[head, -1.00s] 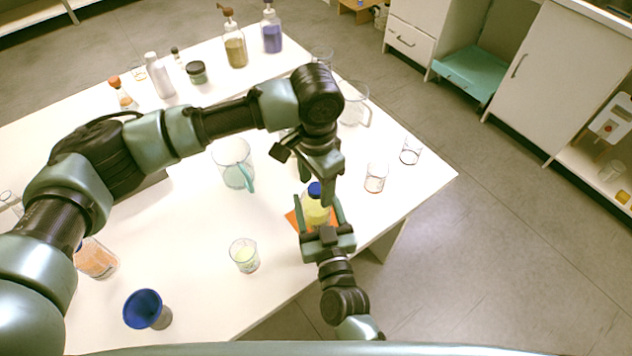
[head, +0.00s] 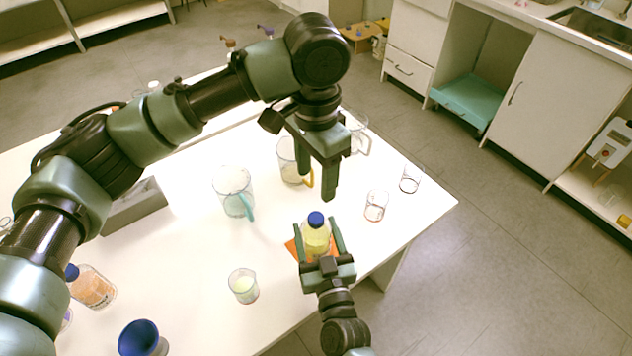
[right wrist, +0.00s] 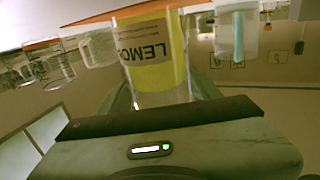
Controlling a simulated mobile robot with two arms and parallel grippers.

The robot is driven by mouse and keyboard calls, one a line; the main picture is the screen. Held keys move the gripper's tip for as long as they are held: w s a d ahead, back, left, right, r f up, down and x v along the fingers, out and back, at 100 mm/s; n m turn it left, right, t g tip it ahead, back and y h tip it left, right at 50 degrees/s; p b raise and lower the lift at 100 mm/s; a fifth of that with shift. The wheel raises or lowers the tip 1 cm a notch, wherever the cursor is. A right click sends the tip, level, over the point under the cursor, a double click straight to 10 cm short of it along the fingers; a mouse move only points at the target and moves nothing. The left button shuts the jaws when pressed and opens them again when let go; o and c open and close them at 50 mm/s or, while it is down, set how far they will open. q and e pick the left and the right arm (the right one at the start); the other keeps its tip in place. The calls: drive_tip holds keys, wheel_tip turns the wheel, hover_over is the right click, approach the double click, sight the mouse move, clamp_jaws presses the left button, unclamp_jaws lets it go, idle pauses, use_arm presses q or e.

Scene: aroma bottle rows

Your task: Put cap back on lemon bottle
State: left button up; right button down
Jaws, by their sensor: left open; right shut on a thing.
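The lemon bottle (head: 316,240) holds yellow liquid and stands upright on an orange mat (head: 293,247) near the table's front right edge. A blue cap (head: 316,218) sits on top of its neck. My right gripper (head: 320,238) is shut around the bottle's body.
A jug with a teal handle (head: 232,190), a jug with a yellow handle (head: 290,160) and a beaker of pale liquid (head: 243,286) stand nearby. Empty glasses (head: 376,206) are to the right. A blue funnel (head: 138,338) and an orange bottle (head: 92,288) are at the front left.

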sight(320, 245)
drive_tip(key=shift+c, duration=1.3)
unclamp_jaws()
drive_tip(key=shift+s, duration=0.1)
drive_tip(key=v, duration=0.7)
drive_tip(key=shift+s+b, duration=0.3)
drive_tip(key=shift+b, duration=0.05)
